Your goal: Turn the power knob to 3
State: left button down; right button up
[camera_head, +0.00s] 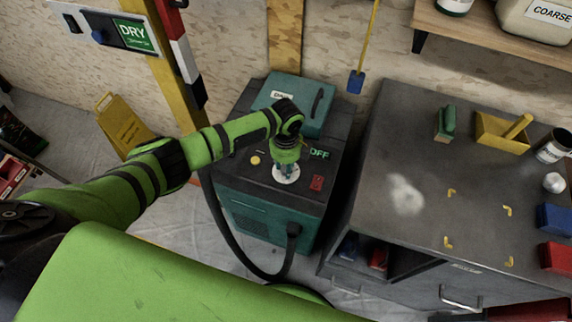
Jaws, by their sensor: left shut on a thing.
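The power knob sits on a pale round dial plate (286,175) on top of a teal and black machine (262,212). My left gripper (286,168) points down over the dial and is shut on the knob. The gripper covers most of the knob, so its pointer and the numbers cannot be read. A green lit display (319,154) beside the dial reads OFF. A red switch (317,183) is to the right of the dial and a yellow button (255,160) to its left. My right gripper is not in view.
A dark workbench (430,170) stands to the right with a brush (445,122), a yellow tray (503,132) and blocks. A black hose (238,255) loops in front of the machine. A yellow floor sign (122,126) and a post with a DRY panel (134,34) are at left.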

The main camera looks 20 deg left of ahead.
pick_arm(q)
jog(key=shift+s+f+m, duration=0.1)
jog(key=shift+s+m, duration=0.05)
jog(key=shift+m, duration=0.45)
jog(key=c, duration=0.9)
grip_release()
jog(key=shift+r, duration=0.4)
notch_tip(320, 180, up, 11)
jog(key=shift+r, duration=0.15)
